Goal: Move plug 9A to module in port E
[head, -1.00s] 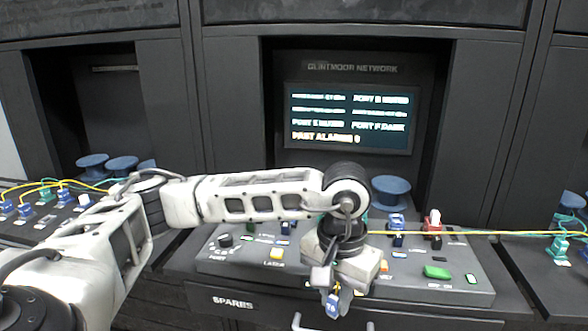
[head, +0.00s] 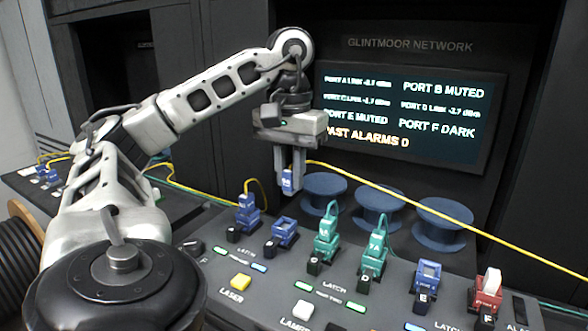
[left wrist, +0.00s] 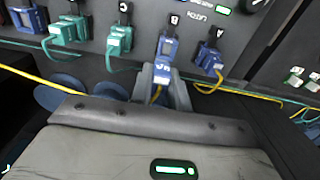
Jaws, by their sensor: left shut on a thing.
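My left gripper (head: 290,190) is shut on a small blue plug (head: 288,181), whose label looks like 9A. The plug hangs upright above the panel, apart from it, over the blue module in port B (head: 284,231). In the left wrist view the plug (left wrist: 162,74) sits between the fingers, just below the port B module (left wrist: 168,47). A yellow fibre (head: 400,193) runs from the plug to the right. The module in port E (head: 428,276) is blue, with no plug seen in it, to the right of the gripper. My right gripper is not in view.
Port A holds a blue plug (head: 247,208) with a yellow fibre. Teal plugs stand in port C (head: 327,235) and port D (head: 374,248), between the gripper and port E. Port F has a red module (head: 486,290). Blue spools (head: 378,204) stand behind. The screen (head: 410,115) reads Port E muted.

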